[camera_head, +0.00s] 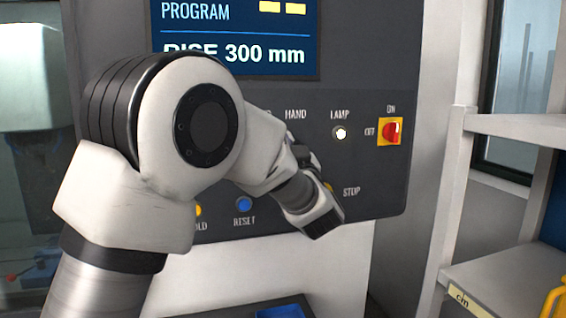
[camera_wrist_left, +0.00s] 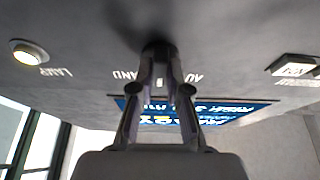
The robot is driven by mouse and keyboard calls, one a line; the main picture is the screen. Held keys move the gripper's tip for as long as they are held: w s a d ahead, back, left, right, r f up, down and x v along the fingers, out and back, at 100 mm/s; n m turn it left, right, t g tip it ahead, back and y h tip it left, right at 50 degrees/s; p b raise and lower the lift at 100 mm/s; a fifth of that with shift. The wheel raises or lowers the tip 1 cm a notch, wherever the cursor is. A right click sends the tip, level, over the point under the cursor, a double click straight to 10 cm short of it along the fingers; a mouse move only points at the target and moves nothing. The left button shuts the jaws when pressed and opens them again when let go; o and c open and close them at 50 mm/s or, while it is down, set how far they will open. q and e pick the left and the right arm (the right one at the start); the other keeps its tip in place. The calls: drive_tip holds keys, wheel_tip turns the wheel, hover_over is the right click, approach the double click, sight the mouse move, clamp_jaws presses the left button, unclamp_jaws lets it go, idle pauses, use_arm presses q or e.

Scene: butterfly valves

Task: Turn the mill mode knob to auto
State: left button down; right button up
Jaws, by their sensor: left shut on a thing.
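The mill mode knob (camera_wrist_left: 158,52) is dark and round in the left wrist view, on the grey panel. My left gripper (camera_wrist_left: 160,78) is shut on it, one finger on each side. A small pale mark shows between the fingers, between the HAND label (camera_wrist_left: 126,76) and the partly covered AUTO label (camera_wrist_left: 195,78). I cannot tell exactly where the knob points. In the head view my left arm covers the knob and most of the gripper; the HAND label (camera_head: 295,114) shows just above. My right gripper is not in view.
A lit lamp button (camera_head: 340,133) and a red switch on a yellow plate (camera_head: 391,131) are right of my wrist. A blue reset button (camera_head: 244,204) is below my arm. A screen (camera_head: 270,35) is above. A shelf (camera_head: 510,275) stands at the right.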

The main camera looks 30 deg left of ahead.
use_arm(q)
drive_tip(key=shift+w+d+r+n+g+y+b, duration=0.1)
drive_tip(key=shift+n+g+y+b, duration=0.45)
drive_tip(key=shift+n, duration=0.85)
drive_tip(key=shift+s+r+n+g+y+b, duration=0.1)
drive_tip(key=shift+n+g+b, duration=0.6)
drive_tip(key=shift+n+b, duration=0.5)
drive_tip(key=shift+w+d+n+g+y+b, duration=0.1)
drive_tip(key=shift+n+g+y+b, duration=0.4)
drive_tip(key=shift+n, duration=1.1)
drive_tip(key=shift+g, duration=0.25)
drive_tip(key=c, duration=1.2)
unclamp_jaws()
drive_tip(key=shift+a, duration=0.1)
drive_tip(key=shift+o, duration=0.3)
drive_tip(key=shift+h, duration=0.25)
drive_tip(key=shift+f, duration=0.1)
drive_tip(key=v, duration=0.7)
